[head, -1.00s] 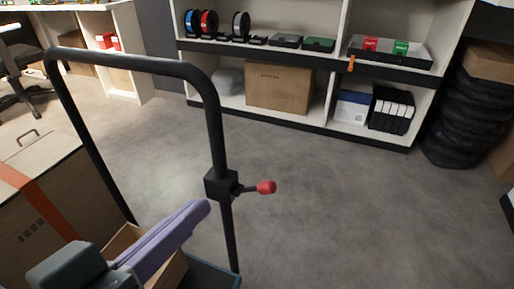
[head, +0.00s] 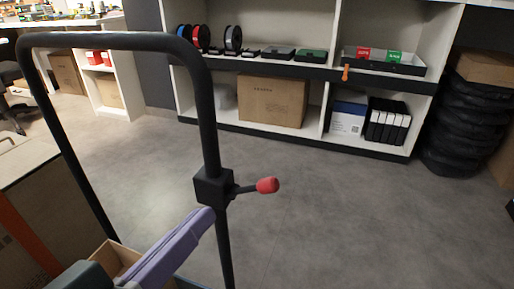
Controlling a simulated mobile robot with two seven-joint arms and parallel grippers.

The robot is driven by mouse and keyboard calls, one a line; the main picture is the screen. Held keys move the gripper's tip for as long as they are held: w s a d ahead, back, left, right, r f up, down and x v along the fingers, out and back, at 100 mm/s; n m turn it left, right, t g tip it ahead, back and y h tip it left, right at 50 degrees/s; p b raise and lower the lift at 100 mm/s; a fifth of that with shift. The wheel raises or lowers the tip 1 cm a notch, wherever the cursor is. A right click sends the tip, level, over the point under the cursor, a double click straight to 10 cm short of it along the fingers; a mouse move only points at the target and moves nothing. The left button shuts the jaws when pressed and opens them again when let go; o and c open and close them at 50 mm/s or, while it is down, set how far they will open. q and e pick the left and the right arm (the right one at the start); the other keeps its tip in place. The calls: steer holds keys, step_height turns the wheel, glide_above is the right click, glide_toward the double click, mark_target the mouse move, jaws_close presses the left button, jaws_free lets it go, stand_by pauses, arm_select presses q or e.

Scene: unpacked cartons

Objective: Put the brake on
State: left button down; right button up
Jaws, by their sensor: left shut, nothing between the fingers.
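The brake lever (head: 245,189) is a short black stem with a red knob (head: 267,185). It sticks out to the right, tilted slightly up, from a black block (head: 213,187) on the right post of the cart's black push handle (head: 203,100). My left gripper (head: 206,216) has long purple fingers, shut and empty. Its tips are just below and left of the black block, and the knob is further right. I cannot tell whether the tips touch the post. My right gripper is not in view.
A cardboard carton with an orange strap (head: 22,235) and a smaller open box (head: 112,254) are at the lower left by the handle. Beyond the cart is bare grey floor (head: 330,210). White shelving (head: 325,110) stands at the back, with stacked tyres (head: 465,125) to its right.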

arm_select(q)
steer(key=b, duration=0.4)
glide_toward(265, 182)
steer(key=w+r, duration=0.2)
steer(key=w, duration=0.3)
steer(key=shift+w+d+f+b, duration=0.25)
steer(key=shift+d+f+b, duration=0.25)
steer(key=shift+f, duration=0.1)
steer(key=shift+w+d+f+b, duration=0.3)
steer(key=shift+d+f+b, duration=0.2)
steer(key=shift+f, duration=0.1)
steer(key=shift+s+d+f+m+p, duration=0.1)
steer(key=shift+d+f+m+p, duration=0.15)
steer(key=shift+m+p, duration=0.3)
